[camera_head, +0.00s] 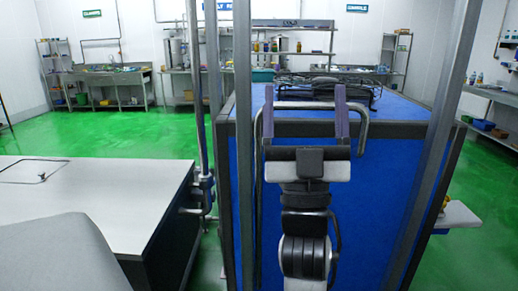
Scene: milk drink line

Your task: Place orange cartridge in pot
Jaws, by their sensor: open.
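My gripper (304,93) is in the middle of the view, with its two purple fingers apart and pointing up in the picture. It is open, and nothing shows between the fingers. It appears in front of a large blue block-like unit (385,178) with dark edges. I cannot make out an orange cartridge or a pot. A small yellowish thing stands at the white ledge (460,214) on the right, too small and partly hidden to identify.
A white-topped table (105,190) is at the left. Dark equipment (318,88) lies on the blue unit's top. Grey upright posts (243,150) stand close by. Sinks (105,78) and shelves line the far walls. Green floor (115,130) is clear at the back left.

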